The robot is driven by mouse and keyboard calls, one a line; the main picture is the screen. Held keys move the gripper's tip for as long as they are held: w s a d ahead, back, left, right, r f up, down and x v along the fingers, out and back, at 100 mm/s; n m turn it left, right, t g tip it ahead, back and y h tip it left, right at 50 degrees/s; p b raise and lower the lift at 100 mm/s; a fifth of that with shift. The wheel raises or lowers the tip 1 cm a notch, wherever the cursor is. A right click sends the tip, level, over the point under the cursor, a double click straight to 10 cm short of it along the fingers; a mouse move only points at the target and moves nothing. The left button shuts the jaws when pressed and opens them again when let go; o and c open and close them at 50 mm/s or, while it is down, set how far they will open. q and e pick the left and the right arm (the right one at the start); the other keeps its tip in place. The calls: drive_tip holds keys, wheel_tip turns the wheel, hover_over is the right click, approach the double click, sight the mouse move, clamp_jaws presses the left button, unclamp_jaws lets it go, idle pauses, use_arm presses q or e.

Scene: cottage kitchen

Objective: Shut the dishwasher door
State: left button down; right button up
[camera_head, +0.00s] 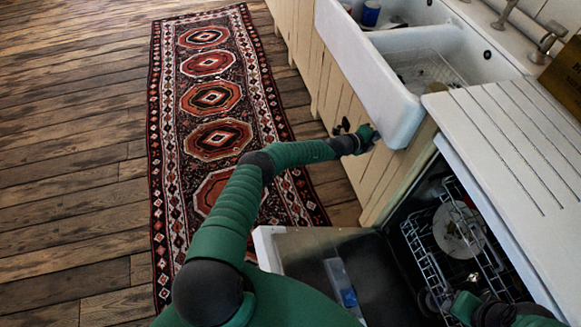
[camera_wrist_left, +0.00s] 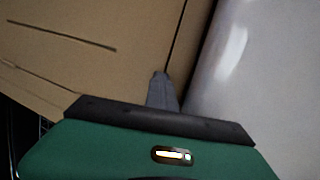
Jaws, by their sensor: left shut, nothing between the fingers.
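The dishwasher door (camera_head: 305,248) is open and folded down at the lower middle of the head view, with a detergent dispenser on its inner face. The dishwasher's rack (camera_head: 425,255) shows inside the opening, holding a plate. My left gripper (camera_head: 376,137) is up by the cabinet front under the sink, well away from the door. In the left wrist view its fingers (camera_wrist_left: 162,92) are shut and empty, between cream cabinet and white sink. My right gripper (camera_head: 455,305) is at the rack's near end; its fingers are too small and hidden to read.
The white sink (camera_head: 395,95) juts out just above my left gripper. A ribbed white worktop (camera_head: 500,150) overhangs the dishwasher. A patterned rug (camera_head: 215,100) lies on the wooden floor, which is clear to the left.

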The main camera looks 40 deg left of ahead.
use_arm(q)
drive_tip(key=s+a+f, duration=0.3)
drive_tip(key=s+a, duration=0.2)
drive_tip(key=s, duration=0.4)
drive_tip(key=s+a+f+b, duration=0.1)
drive_tip(key=s+a+f, duration=0.3)
drive_tip(key=s, duration=0.6)
drive_tip(key=s+a+f, duration=0.3)
drive_tip(key=s+a, duration=0.4)
drive_tip(key=s, duration=0.2)
drive_tip(key=shift+s+a+f+h, duration=0.3)
drive_tip(key=shift+s+a+f, duration=0.05)
use_arm(e)
drive_tip(key=shift+w+d+f, duration=0.65)
use_arm(q)
drive_tip(key=s+a+b, duration=0.1)
drive_tip(key=s+a, duration=0.3)
drive_tip(key=s, duration=0.2)
drive_tip(key=shift+f, duration=0.2)
use_arm(e)
drive_tip(key=shift+f, duration=0.55)
use_arm(q)
drive_tip(key=shift+s+b, duration=0.1)
drive_tip(key=shift+b, duration=0.45)
use_arm(e)
drive_tip(key=shift+f, duration=0.3)
